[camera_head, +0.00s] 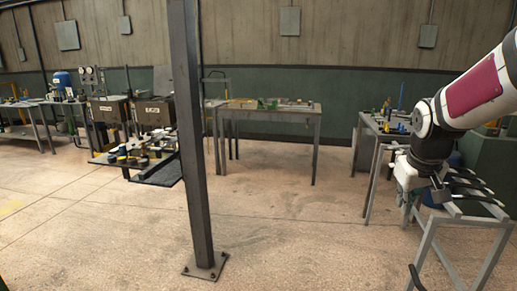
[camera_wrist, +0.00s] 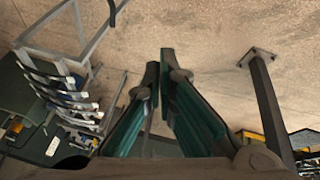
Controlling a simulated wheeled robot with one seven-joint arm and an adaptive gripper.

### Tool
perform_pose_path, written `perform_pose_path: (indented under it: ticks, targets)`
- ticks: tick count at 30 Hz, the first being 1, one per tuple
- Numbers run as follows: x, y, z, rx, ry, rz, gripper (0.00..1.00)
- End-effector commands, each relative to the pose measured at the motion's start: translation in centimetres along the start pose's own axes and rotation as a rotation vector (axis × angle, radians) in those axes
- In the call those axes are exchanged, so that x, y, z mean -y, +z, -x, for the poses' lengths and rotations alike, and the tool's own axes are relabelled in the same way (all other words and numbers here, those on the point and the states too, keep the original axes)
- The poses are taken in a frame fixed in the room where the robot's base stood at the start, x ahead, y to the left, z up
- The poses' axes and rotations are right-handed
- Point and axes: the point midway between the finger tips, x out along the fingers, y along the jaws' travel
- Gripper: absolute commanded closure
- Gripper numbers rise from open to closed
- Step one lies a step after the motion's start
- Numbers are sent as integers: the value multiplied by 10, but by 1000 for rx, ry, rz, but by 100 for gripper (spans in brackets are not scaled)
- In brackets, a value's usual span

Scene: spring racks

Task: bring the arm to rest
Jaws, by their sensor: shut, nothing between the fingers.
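My gripper shows in the wrist view (camera_wrist: 160,72), with its two dark green fingers close together, shut and empty. Bare floor lies beyond the fingertips. In the head view my white and magenta arm reaches in from the right. My gripper (camera_head: 411,188) hangs from it, pointing down, left of a grey metal rack. The fingers are small there and hard to make out.
The grey rack (camera_head: 430,236) stands at the right, close to my gripper. A dark steel post (camera_head: 193,130) is bolted to the floor left of centre. A bench (camera_head: 285,111) stands at the back wall, and other loaded tables are at the left. The middle floor is clear.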

Motion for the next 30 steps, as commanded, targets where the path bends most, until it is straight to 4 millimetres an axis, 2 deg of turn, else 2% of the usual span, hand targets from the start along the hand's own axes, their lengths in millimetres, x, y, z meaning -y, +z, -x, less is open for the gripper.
perform_pose_path:
  ticks: [1,6,9,15,18,22,26,30]
  targets:
    - [14,12,28,-2,6,7,100]
    - [52,58,91,1,3,2,100]
    - [72,90,123,-1,-10,-7,100]
    - [105,161,172,-9,-62,-27,100]
    - [118,195,188,-10,-99,-36,100]
    - [129,228,198,-10,-141,-44,100]
    - [134,245,202,-7,-165,-48,100]
    - [136,249,202,-5,-172,-50,100]
